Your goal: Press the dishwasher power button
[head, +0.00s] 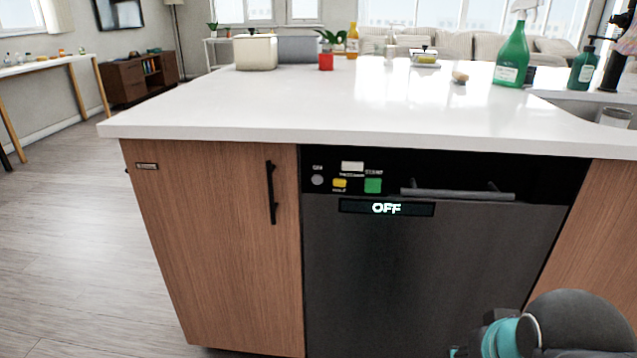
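The dishwasher (430,270) is built into the island, with a dark front and a black control strip (440,165) on top. At the strip's left are a round grey button (317,180), a white button (352,166), a yellow button (340,183) and a green button (373,186). Small labels sit by them; the one over the green button seems to read START, and the one over the grey button is too small to read surely. The display (387,208) below reads OFF. Part of my arm shows at the bottom right, in front of the dishwasher; my gripper is not visible.
A bar handle (458,193) sticks out right of the buttons. The white countertop (250,110) overhangs slightly above. A wooden cabinet (215,240) with a black handle (271,192) stands left. A green spray bottle (512,60) stands on top. The floor (60,240) at left is clear.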

